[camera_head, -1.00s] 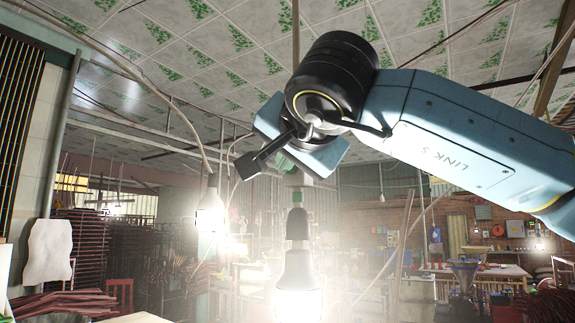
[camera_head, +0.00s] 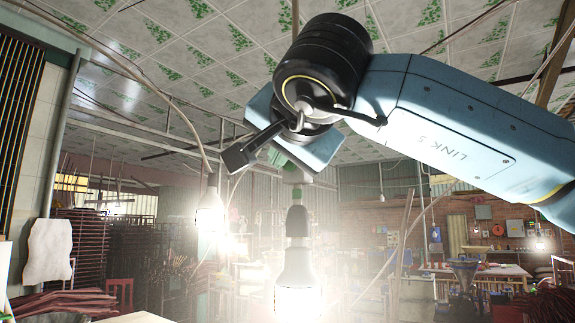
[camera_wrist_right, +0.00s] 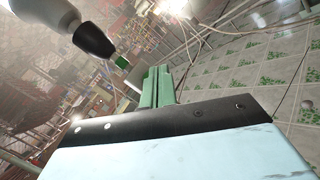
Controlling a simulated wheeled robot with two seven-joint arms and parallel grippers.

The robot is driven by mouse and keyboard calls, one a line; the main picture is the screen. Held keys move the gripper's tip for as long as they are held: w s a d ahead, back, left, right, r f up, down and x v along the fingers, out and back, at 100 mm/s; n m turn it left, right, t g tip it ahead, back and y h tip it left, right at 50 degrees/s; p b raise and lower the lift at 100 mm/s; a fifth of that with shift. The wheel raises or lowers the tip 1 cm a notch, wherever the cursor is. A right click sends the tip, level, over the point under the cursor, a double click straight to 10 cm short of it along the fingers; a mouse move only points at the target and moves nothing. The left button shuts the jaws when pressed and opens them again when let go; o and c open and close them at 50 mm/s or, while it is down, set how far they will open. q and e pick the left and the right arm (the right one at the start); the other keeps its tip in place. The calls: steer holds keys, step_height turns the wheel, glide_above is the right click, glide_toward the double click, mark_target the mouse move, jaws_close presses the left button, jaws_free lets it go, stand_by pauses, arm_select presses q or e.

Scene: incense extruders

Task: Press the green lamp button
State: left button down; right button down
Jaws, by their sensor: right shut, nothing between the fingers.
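A lit lamp (camera_head: 298,268) with a black socket hangs in the middle of the head view. The small green button (camera_head: 297,194) sits on top of its socket. In the right wrist view the green button (camera_wrist_right: 122,62) shows as a small block at the socket's end. My right gripper (camera_head: 281,158) is just above the button, partly hidden behind its own wrist and blue body. In the wrist view its green fingers (camera_wrist_right: 156,88) are together and empty, close to the button with a visible gap. My left gripper is not in view.
Another lit bulb (camera_head: 210,213) hangs to the left on a cable. Dark racks (camera_head: 140,250) stand at the left, and a cluttered table (camera_head: 480,270) stands far back at the right. Cables cross the tiled ceiling (camera_head: 150,25).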

steer(key=s+a, duration=0.1)
steer(key=s, duration=0.1)
steer(key=s+a, duration=0.2)
steer(key=shift+b, duration=0.3)
stand_by(0.3)
